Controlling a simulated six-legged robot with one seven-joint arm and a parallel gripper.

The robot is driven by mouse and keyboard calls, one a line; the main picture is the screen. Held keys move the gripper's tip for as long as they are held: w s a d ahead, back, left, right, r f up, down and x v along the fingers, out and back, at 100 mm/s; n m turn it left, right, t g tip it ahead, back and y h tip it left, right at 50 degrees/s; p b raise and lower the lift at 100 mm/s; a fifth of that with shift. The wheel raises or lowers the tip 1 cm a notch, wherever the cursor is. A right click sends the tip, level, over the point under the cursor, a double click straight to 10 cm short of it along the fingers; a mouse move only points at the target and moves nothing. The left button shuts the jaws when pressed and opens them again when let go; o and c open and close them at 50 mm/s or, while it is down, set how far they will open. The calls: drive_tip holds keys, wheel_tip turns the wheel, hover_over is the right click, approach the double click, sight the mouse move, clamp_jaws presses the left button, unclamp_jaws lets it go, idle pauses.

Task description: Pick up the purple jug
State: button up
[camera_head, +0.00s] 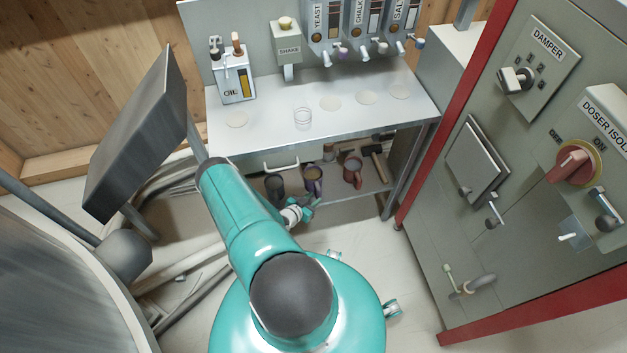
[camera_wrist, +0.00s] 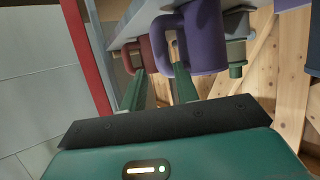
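The purple jug (camera_head: 312,181) stands on the lower shelf under the metal bench, between a dark jug and a red jug. In the wrist view the purple jug (camera_wrist: 208,38) is close and large, with its handle turned towards my gripper. My gripper (camera_wrist: 160,76) is open, its two green fingers apart. The right finger's tip overlaps the jug's handle in the picture; I cannot tell whether it touches. The left finger is beside the handle. In the head view my gripper (camera_head: 311,204) is low in front of the jug, partly hidden by my arm.
The red jug (camera_head: 352,171) and a mallet (camera_head: 374,152) are to the right on the shelf, the dark jug (camera_head: 274,187) to the left. The bench top (camera_head: 270,140) lies above the shelf. A red-edged cabinet (camera_head: 500,180) stands at the right.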

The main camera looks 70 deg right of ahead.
sight(319, 191)
drive_tip(key=x, duration=0.5)
drive_tip(key=shift+d+f, duration=0.25)
drive_tip(key=shift+d, duration=0.15)
drive_tip(key=shift+c, duration=0.4)
clamp_jaws()
